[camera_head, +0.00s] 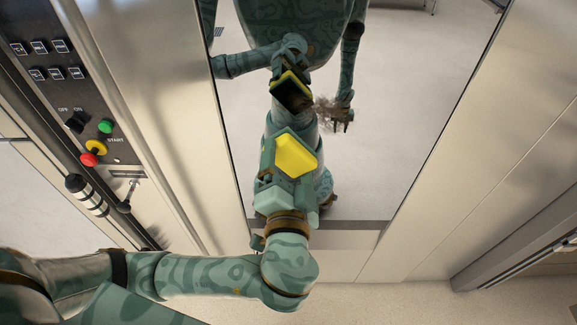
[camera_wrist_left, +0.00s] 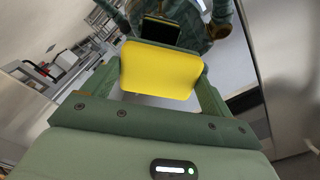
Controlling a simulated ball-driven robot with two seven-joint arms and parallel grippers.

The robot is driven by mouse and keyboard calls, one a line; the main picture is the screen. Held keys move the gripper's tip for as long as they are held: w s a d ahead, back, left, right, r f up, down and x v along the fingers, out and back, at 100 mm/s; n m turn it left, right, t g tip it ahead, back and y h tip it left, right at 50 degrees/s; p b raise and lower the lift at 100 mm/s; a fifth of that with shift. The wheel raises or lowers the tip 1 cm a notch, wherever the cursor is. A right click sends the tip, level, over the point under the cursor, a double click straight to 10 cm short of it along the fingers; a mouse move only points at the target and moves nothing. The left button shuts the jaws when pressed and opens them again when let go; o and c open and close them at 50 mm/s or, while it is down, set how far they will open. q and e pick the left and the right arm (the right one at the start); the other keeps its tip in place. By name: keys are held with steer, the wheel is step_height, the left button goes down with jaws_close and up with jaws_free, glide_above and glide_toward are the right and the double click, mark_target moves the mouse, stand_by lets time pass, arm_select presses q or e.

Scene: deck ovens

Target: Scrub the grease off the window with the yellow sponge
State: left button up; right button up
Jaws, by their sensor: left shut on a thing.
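The window (camera_head: 400,120) is a dark-framed, mirror-like pane that reflects my body and the floor. A brown, streaky grease patch (camera_head: 326,107) shows on it, right of the sponge's reflection. My left gripper (camera_head: 296,157) is shut on the yellow sponge (camera_head: 296,154), which also fills the middle of the left wrist view (camera_wrist_left: 160,70) between the two fingers. The sponge's reflection, with a dark face and yellow rim, appears apart from the sponge, so the sponge looks clear of the glass. My right gripper does not show directly; an arm appears only in reflection.
Left of the window is a control panel (camera_head: 75,100) with switches, a green button (camera_head: 105,126) and a red-yellow knob (camera_head: 93,151). A dark handle bar (camera_head: 88,195) stands below it. Smooth metal panels (camera_head: 480,180) flank the window on the right.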

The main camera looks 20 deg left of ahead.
arm_select(q)
steer(key=b+x, duration=0.1)
steer(key=x, duration=0.4)
steer(key=shift+w+a, duration=0.25)
steer(key=shift+w, duration=0.1)
steer(key=shift+x, duration=0.95)
stand_by(0.4)
steer(key=shift+w+d+b, duration=0.3)
steer(key=shift+w+d, duration=0.05)
steer(key=shift+d, duration=0.75)
steer(key=shift+w+d+b, duration=0.3)
steer(key=shift+d+b, duration=0.05)
steer(key=shift+d, duration=0.8)
steer(key=shift+w+d+b, duration=0.3)
steer(key=shift+w+d, duration=0.05)
steer(key=shift+d, duration=0.75)
steer(key=shift+w+d+f+b, duration=0.1)
steer(key=shift+w+d+b, duration=0.15)
steer(key=shift+d, duration=0.6)
steer(key=shift+w+d+b, duration=0.2)
steer(key=shift+d+b, duration=0.05)
steer(key=shift+d, duration=0.6)
steer(key=shift+w+d+b, duration=0.2)
steer(key=shift+d+b, duration=0.15)
steer(key=shift+d, duration=0.4)
steer(key=shift+w+d+b, duration=0.25)
steer(key=shift+d+b, duration=0.1)
steer(key=shift+d, duration=0.4)
